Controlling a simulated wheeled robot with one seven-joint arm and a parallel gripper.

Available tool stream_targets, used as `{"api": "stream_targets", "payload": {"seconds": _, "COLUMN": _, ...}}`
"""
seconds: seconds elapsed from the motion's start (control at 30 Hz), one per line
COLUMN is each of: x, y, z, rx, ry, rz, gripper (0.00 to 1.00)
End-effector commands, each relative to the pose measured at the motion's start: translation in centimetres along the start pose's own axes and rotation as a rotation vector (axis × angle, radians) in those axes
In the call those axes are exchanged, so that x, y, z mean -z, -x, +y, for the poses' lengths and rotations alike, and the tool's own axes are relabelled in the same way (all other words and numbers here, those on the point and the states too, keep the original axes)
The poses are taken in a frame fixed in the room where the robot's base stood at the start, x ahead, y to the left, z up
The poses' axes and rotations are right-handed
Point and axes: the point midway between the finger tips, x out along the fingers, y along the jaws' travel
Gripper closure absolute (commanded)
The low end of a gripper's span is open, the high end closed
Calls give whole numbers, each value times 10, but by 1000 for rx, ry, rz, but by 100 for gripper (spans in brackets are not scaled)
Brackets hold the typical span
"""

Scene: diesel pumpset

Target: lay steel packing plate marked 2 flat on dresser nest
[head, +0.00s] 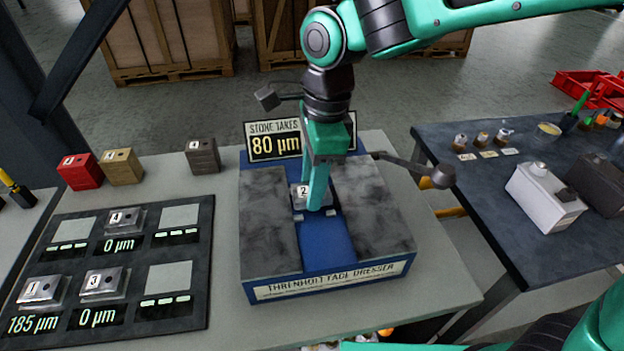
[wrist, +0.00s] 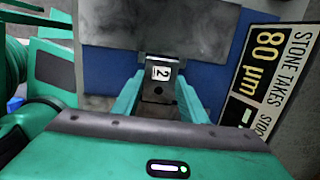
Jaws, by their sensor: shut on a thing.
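The steel packing plate marked 2 (head: 300,194) is at the blue channel of the face dresser, between its two grey stone blocks. My gripper (head: 316,200) is over the channel, shut on the plate, and partly hides it. In the wrist view the plate (wrist: 160,84) shows between my two fingertips (wrist: 158,100), its 2 label facing up. The dresser (head: 330,284) is a blue base with a front nameplate; its blue nest floor (head: 325,242) is bare toward the front. Whether the plate touches the floor I cannot tell.
A sign reading "STONE TAKES 80 µm" (head: 275,147) stands behind the dresser. A dark board (head: 140,255) at left holds plates marked 4, 1 and 3 with readouts. A ball-ended lever (head: 440,178) sticks out at right.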

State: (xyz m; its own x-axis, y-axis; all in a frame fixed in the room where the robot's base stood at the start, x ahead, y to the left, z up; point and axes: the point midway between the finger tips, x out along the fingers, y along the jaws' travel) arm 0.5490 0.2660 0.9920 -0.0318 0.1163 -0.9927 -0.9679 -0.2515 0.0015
Motion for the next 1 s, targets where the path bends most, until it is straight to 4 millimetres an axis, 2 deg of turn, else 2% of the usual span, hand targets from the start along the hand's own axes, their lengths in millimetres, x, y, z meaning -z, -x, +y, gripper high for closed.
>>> {"api": "stream_targets", "payload": {"seconds": 0.47, "x": 0, "y": -1, "z": 0, "rx": 1, "ry": -1, "rz": -1, "gripper": 97}}
{"api": "stream_targets", "payload": {"seconds": 1.0, "x": 2, "y": -13, "z": -1, "rx": 1, "ry": -2, "rz": 0, "gripper": 97}}
